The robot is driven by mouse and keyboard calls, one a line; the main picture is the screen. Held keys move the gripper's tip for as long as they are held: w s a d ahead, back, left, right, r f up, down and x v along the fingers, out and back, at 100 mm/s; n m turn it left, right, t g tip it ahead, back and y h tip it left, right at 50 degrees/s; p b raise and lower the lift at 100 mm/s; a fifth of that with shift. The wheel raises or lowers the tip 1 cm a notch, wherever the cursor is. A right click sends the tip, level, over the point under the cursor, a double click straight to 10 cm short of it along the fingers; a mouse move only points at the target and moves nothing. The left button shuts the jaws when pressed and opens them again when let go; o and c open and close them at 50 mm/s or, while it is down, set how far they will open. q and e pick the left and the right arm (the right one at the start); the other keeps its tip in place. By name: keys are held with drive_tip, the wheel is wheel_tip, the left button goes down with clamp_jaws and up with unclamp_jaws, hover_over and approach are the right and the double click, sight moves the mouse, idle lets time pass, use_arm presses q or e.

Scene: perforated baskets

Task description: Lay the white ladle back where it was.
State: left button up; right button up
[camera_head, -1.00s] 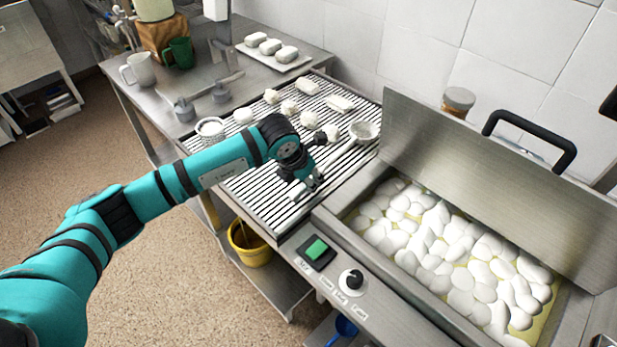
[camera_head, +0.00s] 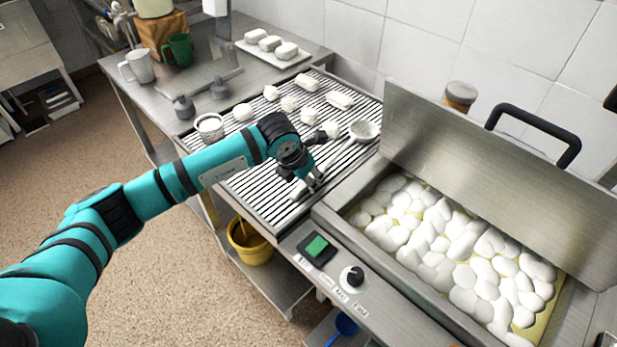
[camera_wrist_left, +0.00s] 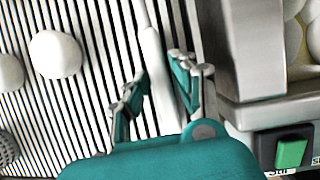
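The white ladle (camera_head: 363,131) lies on the slatted rack in the head view, its bowl toward the fryer lid and its handle running down to the front left. In the left wrist view the ladle's handle (camera_wrist_left: 154,65) lies between my left gripper's fingers, with a gap on both sides. My left gripper (camera_head: 314,183) is open, low over the handle's end; it also shows in the left wrist view (camera_wrist_left: 159,68). The ladle's bowl is outside the wrist view. My right gripper is not in view.
The slatted rack (camera_head: 258,203) also holds several white lumps and a small white ribbed cup (camera_head: 209,127). The fryer (camera_head: 330,220), full of white pieces, stands close on the right, its lid (camera_head: 470,165) raised. A green switch (camera_head: 316,246) is in front.

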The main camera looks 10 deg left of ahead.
use_arm(q)
drive_tip(key=o, duration=0.3)
drive_tip(key=shift+o, duration=0.2)
